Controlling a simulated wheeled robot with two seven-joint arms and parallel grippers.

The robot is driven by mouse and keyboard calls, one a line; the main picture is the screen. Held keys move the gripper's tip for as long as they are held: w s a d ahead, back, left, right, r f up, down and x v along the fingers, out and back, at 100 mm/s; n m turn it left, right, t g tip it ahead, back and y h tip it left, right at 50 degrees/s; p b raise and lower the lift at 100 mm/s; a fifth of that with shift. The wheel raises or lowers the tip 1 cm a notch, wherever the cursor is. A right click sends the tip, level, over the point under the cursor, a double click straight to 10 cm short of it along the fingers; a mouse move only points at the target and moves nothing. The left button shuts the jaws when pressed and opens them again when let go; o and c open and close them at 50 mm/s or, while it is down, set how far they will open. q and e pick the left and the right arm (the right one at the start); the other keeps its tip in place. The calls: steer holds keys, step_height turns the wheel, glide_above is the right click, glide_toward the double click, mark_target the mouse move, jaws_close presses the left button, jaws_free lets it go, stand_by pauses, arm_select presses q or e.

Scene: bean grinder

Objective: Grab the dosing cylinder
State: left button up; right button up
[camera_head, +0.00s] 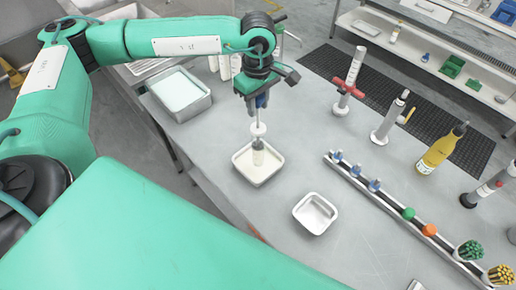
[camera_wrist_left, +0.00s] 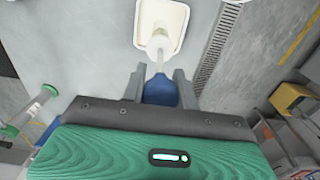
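The slim upright tool, seemingly the dosing cylinder (camera_head: 258,130), has a blue top, a white disc on its stem and a clear lower part. It stands in a square white tray (camera_head: 246,173) on the grey table. My left gripper (camera_head: 262,97) points down over it, with its fingers on both sides of the blue top. In the left wrist view the blue top (camera_wrist_left: 161,92) fills the gap between the fingers, so the gripper looks shut on it. The white stem runs away toward the tray (camera_wrist_left: 176,12). My right gripper is not in view.
A rail (camera_head: 392,203) with blue, green and orange knobs crosses the table. Beyond it stand a red-handled tool (camera_head: 349,90), a grey stand and a yellow bottle (camera_head: 438,152). A bin of white material (camera_head: 180,92) is at left.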

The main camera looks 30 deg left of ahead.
arm_select(q)
jaws_close()
steer(key=shift+r, duration=0.1)
